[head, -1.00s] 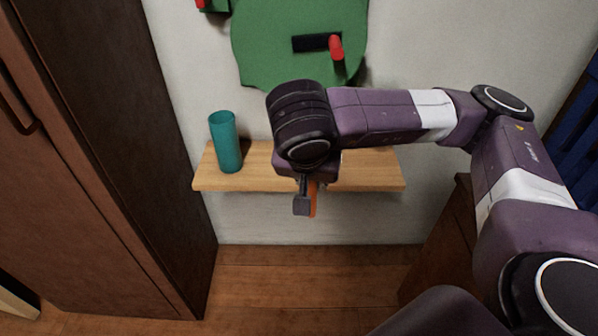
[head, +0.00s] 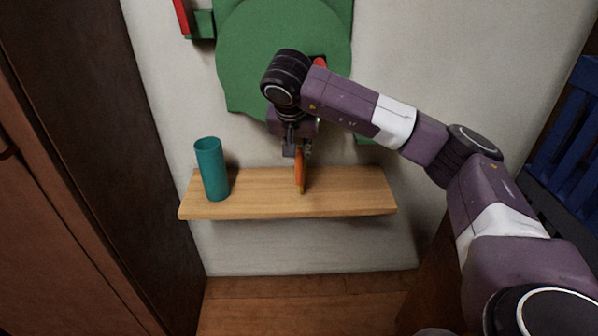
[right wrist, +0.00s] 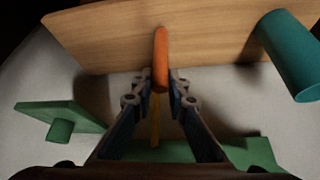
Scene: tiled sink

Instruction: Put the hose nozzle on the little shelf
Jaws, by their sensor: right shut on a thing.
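The orange hose nozzle (head: 300,170) is held upright in my right gripper (head: 297,150), with its lower end over or on the little wooden shelf (head: 345,190). I cannot tell whether it touches the board. In the right wrist view the nozzle (right wrist: 161,60) sits between the two fingers of the right gripper (right wrist: 160,88), and the shelf (right wrist: 110,38) lies beyond it. The right gripper is shut on the nozzle. My left gripper is in neither view.
A teal cup (head: 211,170) stands on the left end of the shelf; the right part of the shelf is clear. A green panel (head: 240,65) is on the wall above, behind my right arm. A brown cabinet (head: 80,150) stands at the left.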

